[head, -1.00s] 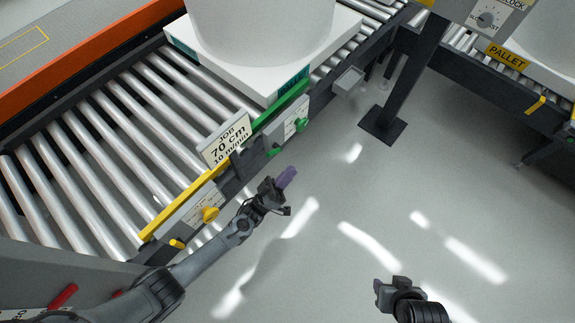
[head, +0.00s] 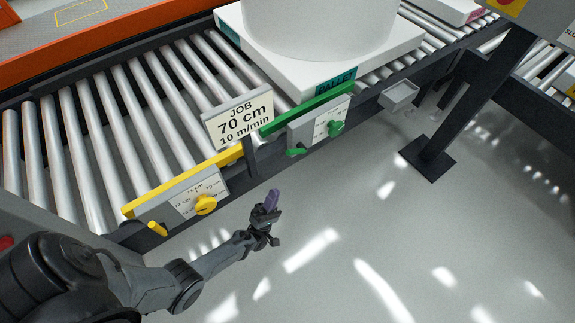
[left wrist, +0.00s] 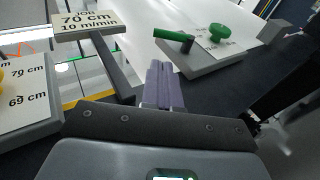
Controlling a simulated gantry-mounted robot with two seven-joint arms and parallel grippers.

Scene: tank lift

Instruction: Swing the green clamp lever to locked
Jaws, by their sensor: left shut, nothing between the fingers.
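The green clamp lever (head: 297,152) is a short green handle at the lower left of the pale panel (head: 306,132) under the green rail. In the left wrist view the green lever (left wrist: 173,35) points to the left, beyond my fingertips and apart from them. A round green knob (head: 335,128) sits on the same panel, to the lever's right; it also shows in the left wrist view (left wrist: 218,33). My left gripper (head: 272,198) is below and left of the lever in the head view. Its purple fingers (left wrist: 162,85) are shut and empty. My right gripper is out of view.
The job sign (head: 239,122) stands on a dark post left of the green panel. A yellow knob (head: 206,204) and yellow lever (head: 157,228) are farther left. A white pallet (head: 275,68) bears a large white tank (head: 320,25) on the rollers. A grey tray (head: 398,95) juts out at right.

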